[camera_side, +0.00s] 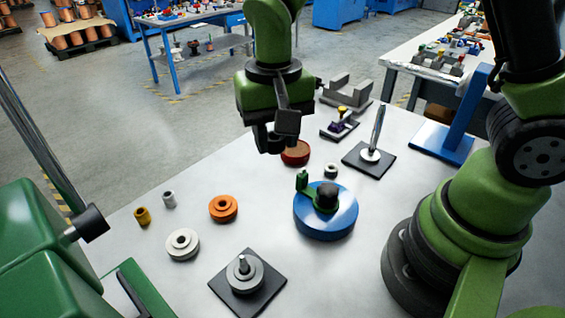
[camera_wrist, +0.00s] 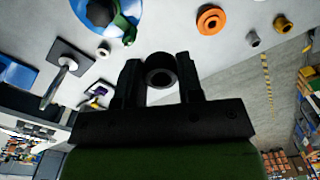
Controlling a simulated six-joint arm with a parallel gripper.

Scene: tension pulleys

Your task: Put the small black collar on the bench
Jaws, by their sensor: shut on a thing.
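The small black collar (camera_wrist: 160,70) is a dark ring with a round hole, seen between the two fingers in the wrist view. My gripper (camera_wrist: 159,78) is shut on it, and the ring's opening faces the camera. A red-brown disc (camera_side: 296,154) shows just behind and below the fingers there. The collar is hard to tell apart from the dark fingers in that view. I cannot tell its exact height above the bench.
A blue wheel (camera_side: 326,222) with a black knob stands mid-bench. An orange pulley (camera_side: 223,208), a white pulley (camera_side: 183,245), gold (camera_side: 143,216) and grey (camera_side: 169,199) collars lie left. A grey pulley (camera_side: 244,278) and a spindle plate (camera_side: 369,160) stand nearby. The bench between left parts and blue wheel is clear.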

